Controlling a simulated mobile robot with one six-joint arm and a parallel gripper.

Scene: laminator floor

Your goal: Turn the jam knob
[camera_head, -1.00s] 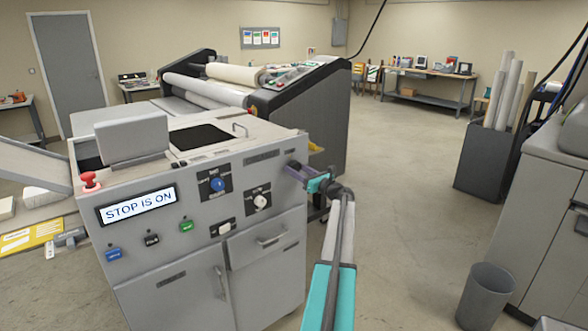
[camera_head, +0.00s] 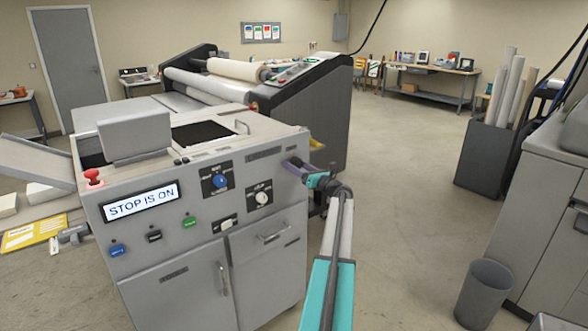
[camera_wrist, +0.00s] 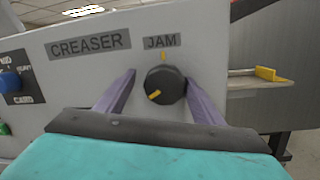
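The jam knob (camera_wrist: 172,82) is round and black, below the JAM label (camera_wrist: 161,42) in the wrist view. Its yellow pointer mark faces the lower left, while a yellow tick on the panel sits straight above the knob. My gripper (camera_wrist: 162,80) is open, with one purple finger to the left of the knob and one to the right. A gap shows on the left; whether the right finger touches the knob I cannot tell. In the head view my gripper (camera_head: 292,163) is at the right end of the creaser's front panel and hides the knob.
The grey creaser cabinet (camera_head: 180,280) has a display (camera_head: 140,201) reading STOP IS ON, a red stop button (camera_head: 94,177), a blue knob (camera_head: 219,181) and a white knob (camera_head: 262,198). A grey bin (camera_head: 485,293) stands at right.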

